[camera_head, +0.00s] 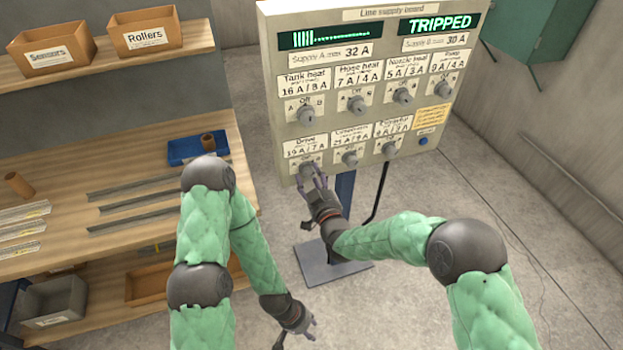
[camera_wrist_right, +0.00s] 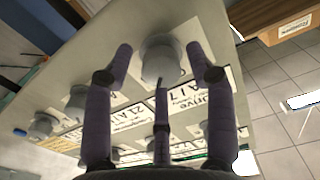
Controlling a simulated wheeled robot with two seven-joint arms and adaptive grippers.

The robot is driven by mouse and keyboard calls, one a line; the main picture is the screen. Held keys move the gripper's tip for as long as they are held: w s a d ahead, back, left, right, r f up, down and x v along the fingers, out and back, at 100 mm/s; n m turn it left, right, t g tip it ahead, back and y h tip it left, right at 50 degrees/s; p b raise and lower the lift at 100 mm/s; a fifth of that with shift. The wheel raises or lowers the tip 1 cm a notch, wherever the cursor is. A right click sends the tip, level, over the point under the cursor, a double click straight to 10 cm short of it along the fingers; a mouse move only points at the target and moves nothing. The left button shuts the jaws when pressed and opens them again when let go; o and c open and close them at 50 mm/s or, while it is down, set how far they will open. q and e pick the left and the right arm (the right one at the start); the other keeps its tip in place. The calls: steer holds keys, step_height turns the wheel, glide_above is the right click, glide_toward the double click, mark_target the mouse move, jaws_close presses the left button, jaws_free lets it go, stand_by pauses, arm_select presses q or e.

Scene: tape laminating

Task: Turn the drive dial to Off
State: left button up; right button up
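The drive dial (camera_head: 307,171) is a grey round knob at the lower left of the supply board (camera_head: 270,60), under the label "Drive 19 A / 7 A". In the right wrist view the dial (camera_wrist_right: 160,62) sits between the fingertips of my right gripper (camera_wrist_right: 161,62). Those fingers are spread, with visible gaps on both sides of the knob. In the head view my right gripper (camera_head: 318,180) is just below and in front of the dial. I cannot tell which setting the dial points to. My left gripper (camera_head: 298,335) hangs low, away from the board, its fingers apart and empty.
Several other knobs, such as the cooling-row neighbour (camera_head: 350,157), are close to the right of the drive dial. The right display (camera_head: 440,24) reads TRIPPED. A wooden workbench (camera_head: 110,150) with metal strips and a blue tray (camera_head: 190,150) stands at left. The board's post rises from a floor plate (camera_head: 335,268).

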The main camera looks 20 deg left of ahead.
steer(key=c, duration=0.8)
steer(key=shift+f, duration=0.1)
steer(key=shift+f+n+b, duration=0.1)
steer(key=shift+n+b, duration=0.4)
steer(key=n+b, duration=0.2)
steer(key=n, duration=0.1)
steer(key=shift+f+n+b, duration=0.1)
steer(key=shift+n+b, duration=1.05)
steer(key=shift+n, duration=1.15)
steer(key=shift+d, duration=0.1)
